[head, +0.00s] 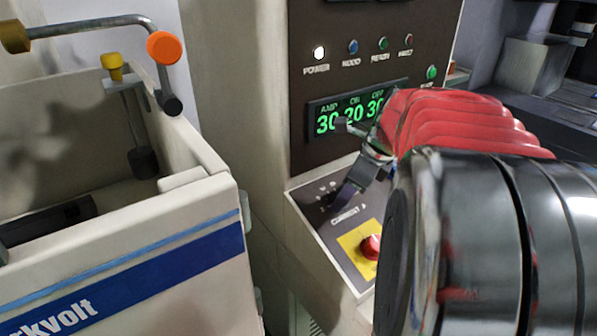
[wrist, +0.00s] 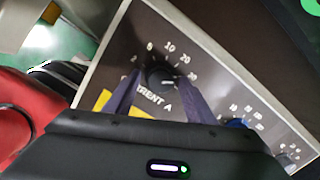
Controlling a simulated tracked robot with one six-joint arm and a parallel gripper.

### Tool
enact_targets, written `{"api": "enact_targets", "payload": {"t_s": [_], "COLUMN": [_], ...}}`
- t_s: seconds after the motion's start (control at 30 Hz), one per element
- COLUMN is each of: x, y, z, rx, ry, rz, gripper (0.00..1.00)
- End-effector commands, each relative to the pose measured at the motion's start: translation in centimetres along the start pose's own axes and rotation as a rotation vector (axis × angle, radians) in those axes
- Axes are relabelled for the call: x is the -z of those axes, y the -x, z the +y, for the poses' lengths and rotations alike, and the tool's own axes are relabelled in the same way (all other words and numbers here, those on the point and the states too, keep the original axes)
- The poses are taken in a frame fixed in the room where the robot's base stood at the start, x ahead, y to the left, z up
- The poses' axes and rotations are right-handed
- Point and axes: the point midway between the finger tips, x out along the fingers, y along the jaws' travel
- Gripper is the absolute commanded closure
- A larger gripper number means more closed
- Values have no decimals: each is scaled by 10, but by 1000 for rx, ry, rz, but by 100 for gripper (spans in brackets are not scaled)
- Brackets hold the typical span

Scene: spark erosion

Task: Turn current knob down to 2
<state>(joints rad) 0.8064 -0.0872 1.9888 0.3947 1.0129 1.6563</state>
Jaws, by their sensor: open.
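The current knob (wrist: 161,78) is a small dark knob with a white pointer line, on the dark sloping panel in the wrist view. Its scale shows 10, 20 and 30, with CURRENT A printed below, and the pointer points right, towards the 30 side. My gripper (wrist: 160,92) is open, with one finger on each side of the knob; contact cannot be told. In the head view my gripper (head: 352,165) is over the panel and hides the knob. The green display (head: 345,115) reads AMP 30, ON 20, OFF 30.
A red button on a yellow plate (head: 347,249) sits close below my gripper. A blue knob (wrist: 237,123) with its own scale is to the right in the wrist view. A lit power lamp (head: 319,53) is above the display. A cream tank (head: 160,235) stands at left.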

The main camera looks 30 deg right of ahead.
Motion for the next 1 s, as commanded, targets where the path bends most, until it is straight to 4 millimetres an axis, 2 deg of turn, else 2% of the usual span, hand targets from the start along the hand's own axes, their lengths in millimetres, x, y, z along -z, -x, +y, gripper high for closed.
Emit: {"api": "enact_targets", "payload": {"t_s": [0.27, 0.83, 1.0], "x": [0, 0, 0], "y": [-1, -1, -1], "z": [0, 0, 0], "rx": [1, 0, -1], "ry": [0, 1, 5], "rz": [0, 0, 0], "gripper": [50, 90, 92]}}
